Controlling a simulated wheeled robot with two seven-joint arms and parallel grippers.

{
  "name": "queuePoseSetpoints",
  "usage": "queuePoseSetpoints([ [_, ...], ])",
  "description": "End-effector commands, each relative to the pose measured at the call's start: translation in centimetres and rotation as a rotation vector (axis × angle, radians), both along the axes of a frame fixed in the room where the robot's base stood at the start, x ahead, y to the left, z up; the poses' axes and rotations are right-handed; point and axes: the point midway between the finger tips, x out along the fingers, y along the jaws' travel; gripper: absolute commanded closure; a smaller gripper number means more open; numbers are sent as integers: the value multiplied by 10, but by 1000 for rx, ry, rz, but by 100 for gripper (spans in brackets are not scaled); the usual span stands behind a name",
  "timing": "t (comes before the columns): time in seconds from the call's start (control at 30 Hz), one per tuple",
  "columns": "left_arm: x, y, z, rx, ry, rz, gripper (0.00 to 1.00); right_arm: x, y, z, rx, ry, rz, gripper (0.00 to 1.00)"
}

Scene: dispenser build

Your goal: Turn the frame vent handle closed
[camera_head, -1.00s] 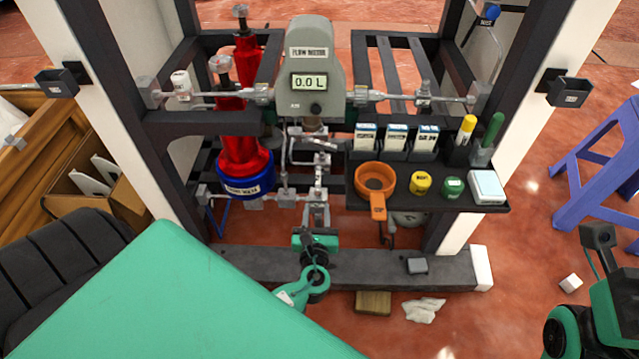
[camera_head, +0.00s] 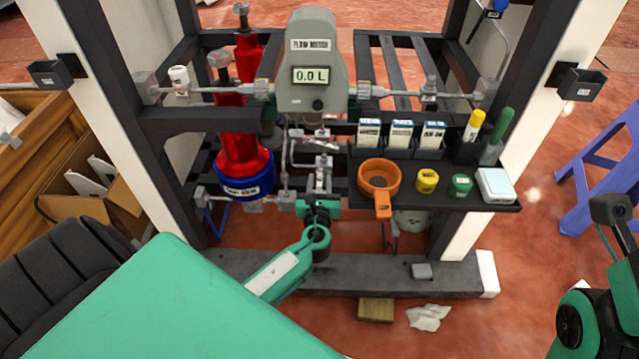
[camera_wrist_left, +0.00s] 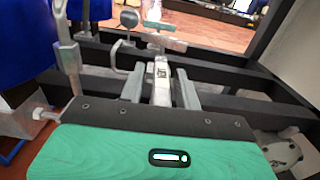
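My left gripper (camera_head: 321,180) reaches into the frame's lower middle, at the small pipe fittings below the flow meter (camera_head: 318,62). In the left wrist view, its two grey fingers (camera_wrist_left: 161,92) stand apart. A narrow light-grey upright fitting (camera_wrist_left: 161,70) with a small label lies between them, with gaps seeming to show on both sides. A grey T-shaped handle (camera_wrist_left: 158,40) lies beyond the fingertips. I cannot tell for certain which piece is the frame vent handle, as my gripper partly hides this area in the head view. My right gripper is out of view.
A red cylinder (camera_head: 240,125) with a blue base stands left of the fittings. A black shelf to the right carries an orange ring holder (camera_head: 379,180), a yellow cap (camera_head: 427,180) and a green cap (camera_head: 460,185). The dark lower beam (camera_head: 375,272) crosses below.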

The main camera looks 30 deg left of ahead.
Motion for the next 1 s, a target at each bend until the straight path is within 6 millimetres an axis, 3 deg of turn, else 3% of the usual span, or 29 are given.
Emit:
queuePoseSetpoints([
  [0.03,0,0,0,0,0,0,77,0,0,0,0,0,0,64],
  [0.17,0,0,0,0,0,0,100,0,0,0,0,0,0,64],
  [0.57,-1,1,1,3,2,-55,100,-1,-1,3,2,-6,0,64],
  [1.0,-1,4,-4,8,2,-395,100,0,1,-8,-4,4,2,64],
])
